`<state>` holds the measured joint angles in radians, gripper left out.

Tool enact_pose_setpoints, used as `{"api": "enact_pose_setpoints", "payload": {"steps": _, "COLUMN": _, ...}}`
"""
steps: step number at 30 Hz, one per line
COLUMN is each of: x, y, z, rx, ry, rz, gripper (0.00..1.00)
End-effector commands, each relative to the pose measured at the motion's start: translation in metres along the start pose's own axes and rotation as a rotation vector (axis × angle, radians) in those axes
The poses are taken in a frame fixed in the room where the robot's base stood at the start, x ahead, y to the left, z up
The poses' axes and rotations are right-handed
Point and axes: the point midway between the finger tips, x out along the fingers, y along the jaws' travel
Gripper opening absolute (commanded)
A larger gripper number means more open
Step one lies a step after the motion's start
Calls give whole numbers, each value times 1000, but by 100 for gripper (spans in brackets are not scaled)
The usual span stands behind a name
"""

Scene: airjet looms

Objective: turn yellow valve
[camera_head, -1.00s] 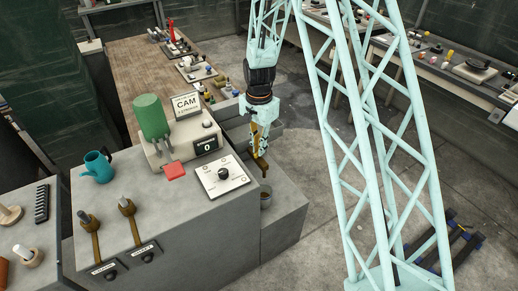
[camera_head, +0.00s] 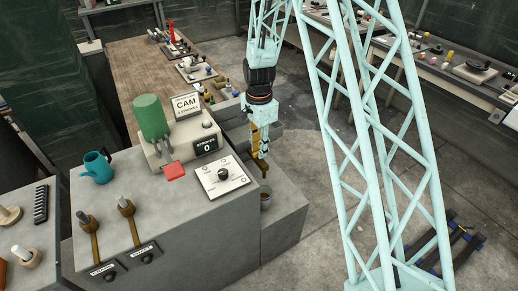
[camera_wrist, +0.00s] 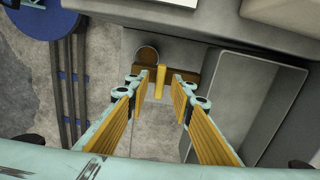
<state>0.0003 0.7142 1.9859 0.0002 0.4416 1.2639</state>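The yellow valve (camera_wrist: 160,80) shows in the wrist view as a short yellow handle in front of a brownish-yellow crossbar (camera_wrist: 207,73). In the head view the valve's brownish-yellow part (camera_head: 254,136) shows beside the fingers at the far side of the grey console, partly hidden by them. My gripper (camera_head: 264,158) points down there. In the wrist view my gripper (camera_wrist: 161,84) is open. Its two yellow-padded fingers are on either side of the handle, with visible gaps, and hold nothing. Whether the tips reach the handle's depth is hard to tell.
The grey console (camera_head: 190,240) carries a dial panel (camera_head: 222,175), a green cylinder (camera_head: 151,117), a teal jug (camera_head: 97,167) and levers. A round cup (camera_wrist: 147,55) is near the valve. A grey recessed box (camera_wrist: 260,100) lies right of the fingers.

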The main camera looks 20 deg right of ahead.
Motion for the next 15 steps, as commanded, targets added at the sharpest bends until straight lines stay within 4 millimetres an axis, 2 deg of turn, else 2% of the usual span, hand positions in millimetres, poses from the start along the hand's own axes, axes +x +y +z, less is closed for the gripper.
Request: {"api": "enact_pose_setpoints", "payload": {"steps": 15, "x": -26, "y": 0, "z": 0, "rx": -1, "ry": 0, "rz": -1, "gripper": 22}}
